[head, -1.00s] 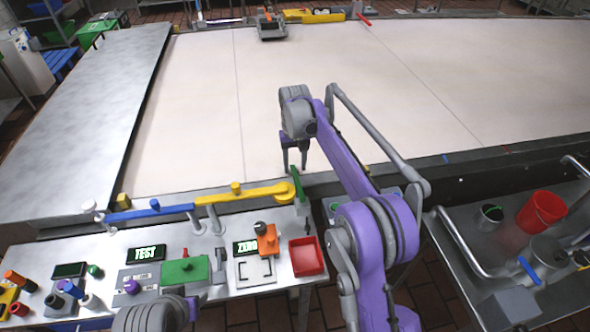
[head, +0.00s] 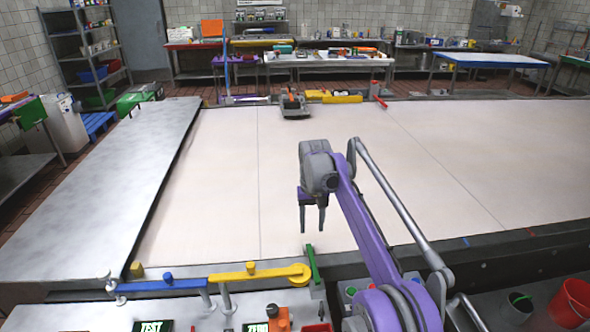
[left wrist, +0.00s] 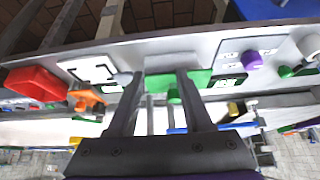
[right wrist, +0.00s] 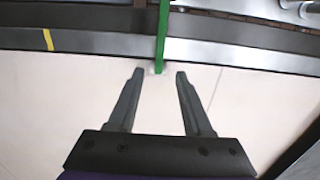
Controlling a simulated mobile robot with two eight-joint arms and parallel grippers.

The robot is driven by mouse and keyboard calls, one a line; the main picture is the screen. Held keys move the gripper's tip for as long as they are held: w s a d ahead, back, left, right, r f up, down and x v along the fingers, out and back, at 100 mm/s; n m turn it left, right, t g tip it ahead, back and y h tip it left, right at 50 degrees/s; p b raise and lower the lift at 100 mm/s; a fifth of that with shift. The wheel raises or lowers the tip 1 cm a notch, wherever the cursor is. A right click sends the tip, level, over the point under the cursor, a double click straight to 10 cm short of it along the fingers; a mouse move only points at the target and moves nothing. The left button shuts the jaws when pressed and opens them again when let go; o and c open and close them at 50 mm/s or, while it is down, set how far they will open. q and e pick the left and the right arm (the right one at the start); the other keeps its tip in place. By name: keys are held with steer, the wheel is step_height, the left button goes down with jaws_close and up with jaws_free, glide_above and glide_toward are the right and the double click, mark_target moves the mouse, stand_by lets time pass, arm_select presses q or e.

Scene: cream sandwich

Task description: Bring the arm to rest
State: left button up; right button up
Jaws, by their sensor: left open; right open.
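My right gripper (head: 312,218) is open and empty above the pale work surface (head: 220,190). Its two fingers point down in the head view, a little above the green handle (head: 312,264). In the right wrist view my right gripper (right wrist: 155,72) has its fingers apart, with the green handle (right wrist: 162,35) just beyond the tips and nothing between them. My left gripper is out of the head view. In the left wrist view my left gripper (left wrist: 160,75) is open, with its fingers spread over the bench and a green block (left wrist: 178,86) seen past them.
A blue bar (head: 165,286) and a yellow bar (head: 250,274) run along the near edge. A red tray (left wrist: 35,83) and an orange piece (left wrist: 86,101) lie on the bench. A red bucket (head: 572,302) stands at lower right. The large pale surface is mostly clear.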

steer(key=s+d+r+t, duration=0.2)
steer(key=s, duration=0.6)
steer(key=s+d+r+t, duration=0.1)
steer(key=s+d+r, duration=0.15)
steer(key=s, duration=0.55)
steer(key=s+d+f+t, duration=0.1)
steer(key=s+f, duration=0.4)
steer(key=s, duration=0.4)
steer(key=s+d+f+t, duration=0.1)
steer(key=s+f+t, duration=0.1)
steer(key=s+f, duration=0.4)
steer(key=s, duration=0.4)
steer(key=shift+d+f, duration=0.3)
steer(key=shift+s, duration=0.1)
